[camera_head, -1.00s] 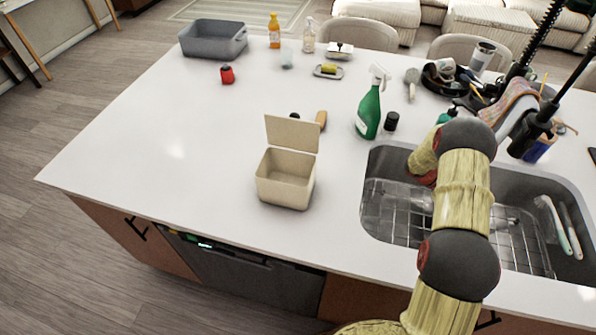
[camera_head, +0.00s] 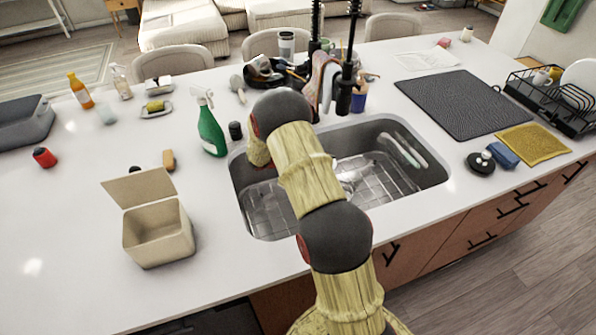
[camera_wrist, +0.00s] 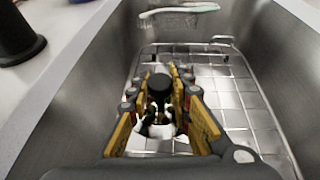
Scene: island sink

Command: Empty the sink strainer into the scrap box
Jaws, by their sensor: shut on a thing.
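The scrap box (camera_head: 160,240) is a beige bin with its lid standing open, on the counter left of the sink. My gripper (camera_wrist: 160,92) is down inside the metal sink (camera_wrist: 85,85), over the wire rack. Its yellow-padded fingers are shut on the dark knob of the sink strainer (camera_wrist: 159,82). Dark and greenish bits show below the knob, but the strainer's basket is mostly hidden between the fingers. I cannot tell whether it is clear of the drain.
A wire rack (camera_wrist: 235,85) lines the sink, with pale brushes (camera_head: 403,150) at its far right. The counter between box and sink is clear.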

